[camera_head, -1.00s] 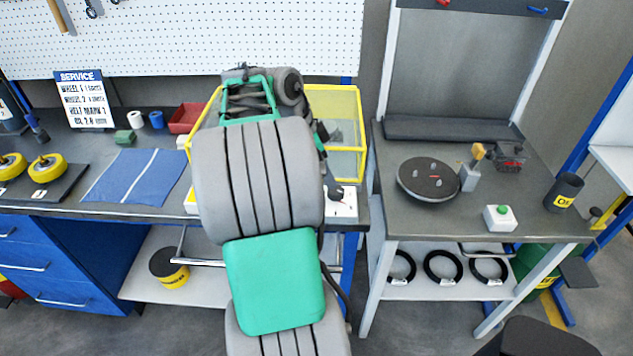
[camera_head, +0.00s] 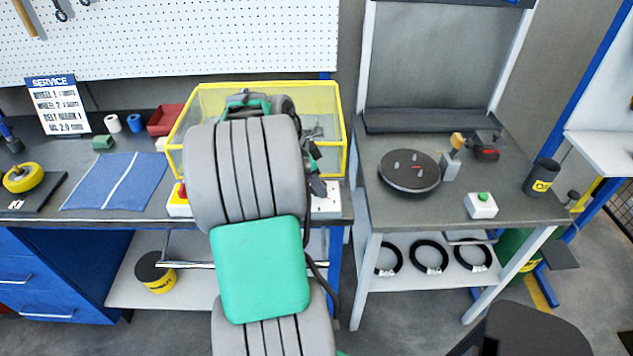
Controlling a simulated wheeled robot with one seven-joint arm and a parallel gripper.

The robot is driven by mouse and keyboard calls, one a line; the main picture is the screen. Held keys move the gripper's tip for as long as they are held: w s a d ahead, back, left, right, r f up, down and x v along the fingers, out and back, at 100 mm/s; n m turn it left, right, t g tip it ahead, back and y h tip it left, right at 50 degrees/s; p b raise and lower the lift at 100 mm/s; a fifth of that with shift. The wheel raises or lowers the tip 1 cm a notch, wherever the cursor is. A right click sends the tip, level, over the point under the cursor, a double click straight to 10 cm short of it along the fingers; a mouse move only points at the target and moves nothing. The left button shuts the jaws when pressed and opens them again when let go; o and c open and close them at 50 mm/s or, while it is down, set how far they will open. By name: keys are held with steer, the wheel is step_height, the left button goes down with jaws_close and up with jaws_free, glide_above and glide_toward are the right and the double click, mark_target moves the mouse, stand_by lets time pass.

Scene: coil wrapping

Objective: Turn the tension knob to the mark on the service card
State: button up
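The white service card (camera_head: 57,105) with a blue SERVICE header stands at the back left of the bench; its lines are only partly legible, one seeming to concern a belt mark. A white box (camera_head: 328,201) sits at the front right of the bench, beside my arm. The tension knob is not clearly visible; the dark knob seen on this box earlier is now covered or merged with my gripper. My gripper (camera_head: 317,182) shows as a small dark shape at the box's top left, partly hidden by my arm. Its fingers are too small to tell open from shut, or contact.
A yellow-framed, see-through guard (camera_head: 343,132) stands behind and around my arm. A white box with a red button (camera_head: 179,199) is left of my arm. The right bench holds a dark turntable (camera_head: 409,171) and a green-button box (camera_head: 481,205). The blue mat (camera_head: 116,181) is clear.

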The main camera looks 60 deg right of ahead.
jaws_close()
steer(key=shift+n+b, duration=0.3)
steer(key=n+t+b, duration=0.1)
steer(key=n+b, duration=0.1)
steer(key=n+t+h+b, duration=0.1)
steer(key=n+b, duration=0.1)
steer(key=n, duration=0.1)
steer(key=shift+s+f, duration=0.15)
steer(key=n+t+b, duration=0.1)
steer(key=n, duration=0.1)
steer(key=n+t+b, duration=0.1)
steer(key=n, duration=0.2)
steer(key=shift+s+a+n+b, duration=0.1)
steer(key=shift+n+b, duration=0.2)
steer(key=shift+b, duration=0.1)
stand_by(0.4)
steer(key=shift+o, duration=2.4)
jaws_free()
